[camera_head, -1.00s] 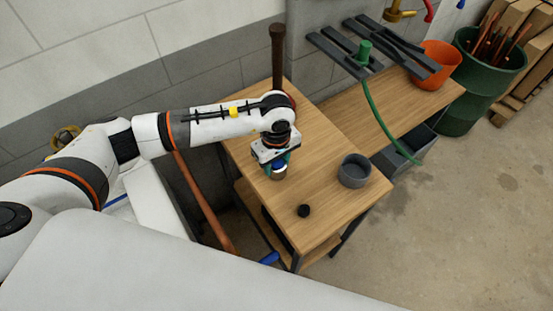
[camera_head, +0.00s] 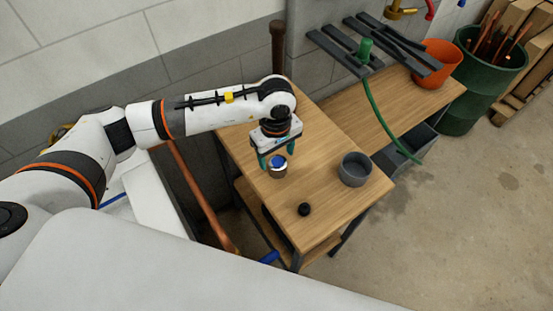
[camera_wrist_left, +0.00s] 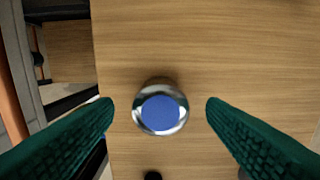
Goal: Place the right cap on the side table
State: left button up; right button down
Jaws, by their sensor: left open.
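A small silver cap with a blue top (camera_head: 278,166) stands upright on the wooden side table (camera_head: 325,215), near its left edge. The cap also shows in the middle of the left wrist view (camera_wrist_left: 160,112). My left gripper (camera_head: 277,155) is just above it with its teal fingers spread. In the left wrist view the fingers (camera_wrist_left: 160,107) are on either side of the cap, with clear gaps to it. The gripper is open and empty. My right gripper is not in view.
On the same table are a small black knob (camera_head: 304,209) and a grey round cup (camera_head: 354,170). A brown post (camera_head: 277,48) rises at the back. A green hose (camera_head: 378,122) hangs at the right. Bare wood lies between the cap and the cup.

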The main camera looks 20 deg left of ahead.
aim_at(276, 161)
pick_arm(q)
notch_tip(276, 161, up, 9)
jog(key=b, duration=0.1)
dwell(0.3)
